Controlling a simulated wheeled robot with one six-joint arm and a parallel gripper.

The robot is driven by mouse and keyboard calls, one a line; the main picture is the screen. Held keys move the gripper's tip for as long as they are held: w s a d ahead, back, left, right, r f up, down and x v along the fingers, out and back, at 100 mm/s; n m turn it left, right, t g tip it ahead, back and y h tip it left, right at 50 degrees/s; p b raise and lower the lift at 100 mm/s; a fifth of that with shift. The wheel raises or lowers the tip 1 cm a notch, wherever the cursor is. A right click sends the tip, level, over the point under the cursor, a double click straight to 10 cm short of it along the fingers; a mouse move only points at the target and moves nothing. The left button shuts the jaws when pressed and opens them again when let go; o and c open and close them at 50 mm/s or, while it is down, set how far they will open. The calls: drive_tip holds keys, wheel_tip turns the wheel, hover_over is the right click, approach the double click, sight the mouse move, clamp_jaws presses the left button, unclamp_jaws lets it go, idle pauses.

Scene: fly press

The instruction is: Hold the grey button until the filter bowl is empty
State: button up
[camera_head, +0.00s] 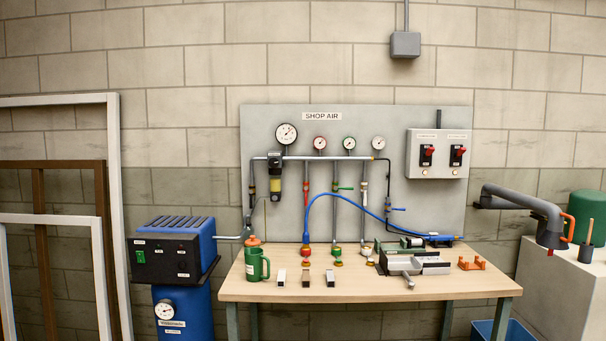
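The filter unit (274,164) hangs on the left of the grey panel, with a black body on top. Its filter bowl (275,189) below looks yellowish, and a dark part sits under it. I cannot tell the liquid level in the bowl at this size. I cannot make out a grey button clearly; the underside of the bowl is too small to read. My gripper is not in view, and nothing is seen touching the filter bowl.
A wooden bench (440,285) stands below the panel. A green jug (256,264) with an orange top stands on its left, near several small blocks. A blue hose (335,197) arches over the bench. A blue compressor (175,250) stands left; a grey jointed pipe (520,202) reaches in right.

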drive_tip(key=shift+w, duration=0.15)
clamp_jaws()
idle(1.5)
